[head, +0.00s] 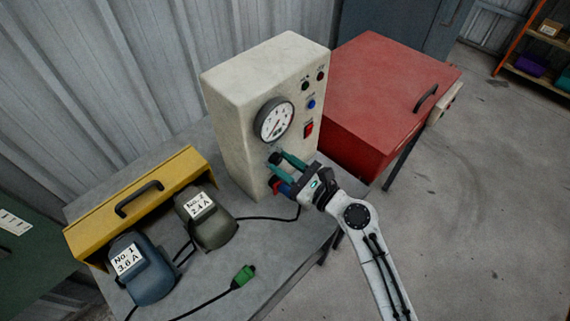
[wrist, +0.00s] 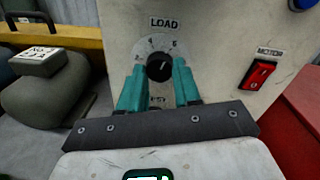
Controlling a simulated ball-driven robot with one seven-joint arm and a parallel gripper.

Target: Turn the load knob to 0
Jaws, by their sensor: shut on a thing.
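The load knob (wrist: 159,67) is a round black knob on the cream control box (head: 235,105), below the LOAD label (wrist: 164,22). A pale dial plate with numbers surrounds it. Its white pointer line leans to the upper right, roughly toward the 6; the exact reading is too small to tell. My gripper (wrist: 159,78) has its teal fingers on both sides of the knob, shut on it. In the head view, my gripper (head: 279,162) reaches the box front below the gauge, and the fingers partly hide the knob. The dial's lower part is partly hidden in the wrist view.
A round gauge (head: 275,121) sits above the knob. A red cabinet (head: 385,90) stands to the right. Two labelled pedals (head: 145,277) (head: 210,230), a yellow guard (head: 140,185) and a green plug (head: 244,275) lie on the left.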

